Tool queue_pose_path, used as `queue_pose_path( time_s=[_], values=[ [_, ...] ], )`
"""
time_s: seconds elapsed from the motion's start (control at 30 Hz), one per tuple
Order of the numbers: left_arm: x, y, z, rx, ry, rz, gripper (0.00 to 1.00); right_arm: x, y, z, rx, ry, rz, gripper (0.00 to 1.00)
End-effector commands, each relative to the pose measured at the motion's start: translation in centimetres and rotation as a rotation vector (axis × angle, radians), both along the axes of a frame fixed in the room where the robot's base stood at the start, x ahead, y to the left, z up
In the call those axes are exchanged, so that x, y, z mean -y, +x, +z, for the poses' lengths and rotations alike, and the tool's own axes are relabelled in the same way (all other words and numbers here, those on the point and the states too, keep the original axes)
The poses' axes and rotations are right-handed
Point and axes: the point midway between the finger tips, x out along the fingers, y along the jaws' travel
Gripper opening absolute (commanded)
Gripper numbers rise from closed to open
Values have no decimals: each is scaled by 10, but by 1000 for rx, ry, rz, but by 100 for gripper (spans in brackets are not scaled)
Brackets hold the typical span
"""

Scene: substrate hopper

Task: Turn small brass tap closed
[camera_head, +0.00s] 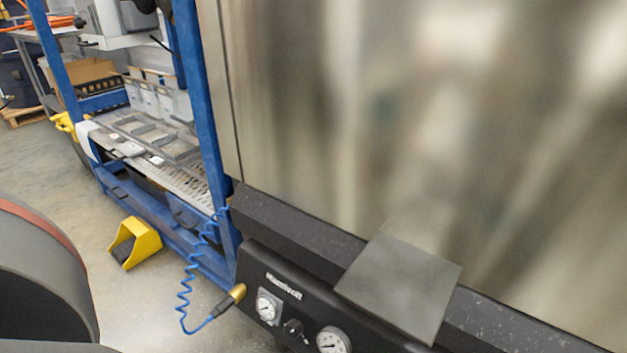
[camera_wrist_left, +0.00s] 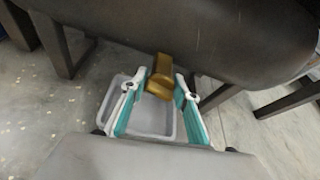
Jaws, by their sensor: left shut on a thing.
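The small brass tap (camera_wrist_left: 160,78) shows in the left wrist view, sticking out from under a dark rounded body (camera_wrist_left: 200,35). My left gripper (camera_wrist_left: 157,86), with teal-lined fingers, reaches up to it, one finger on each side of its handle. It is shut on the tap; the exact contact at the fingertips is hard to see. The head view shows neither the tap clearly nor my left gripper. My right gripper is in neither view.
A grey tray (camera_wrist_left: 108,98) lies on the floor below the tap, among dark legs (camera_wrist_left: 290,99). In the head view, a gauge panel (camera_head: 291,294) edges the steel machine (camera_head: 400,120). A blue coiled hose (camera_head: 188,285) and yellow pedal (camera_head: 146,240) are left of it.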

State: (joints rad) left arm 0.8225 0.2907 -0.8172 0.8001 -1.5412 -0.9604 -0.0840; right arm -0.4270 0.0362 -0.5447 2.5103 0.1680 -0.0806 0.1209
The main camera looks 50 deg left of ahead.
Motion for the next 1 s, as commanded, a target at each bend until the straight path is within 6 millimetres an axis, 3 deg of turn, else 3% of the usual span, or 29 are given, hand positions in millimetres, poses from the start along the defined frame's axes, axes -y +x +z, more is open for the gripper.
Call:
queue_pose_path(
  time_s=[0.43,0.87,0.9,0.93,1.0],
  values=[
    [1,0,0,-73,302,3,8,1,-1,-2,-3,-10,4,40],
    [1,1,0,-82,340,1,8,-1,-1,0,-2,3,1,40],
    [0,1,1,-82,340,1,40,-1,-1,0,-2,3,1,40],
    [0,1,0,-82,340,1,47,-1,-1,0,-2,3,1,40],
    [0,1,0,-82,340,1,47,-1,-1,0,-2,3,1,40]
  ],
)
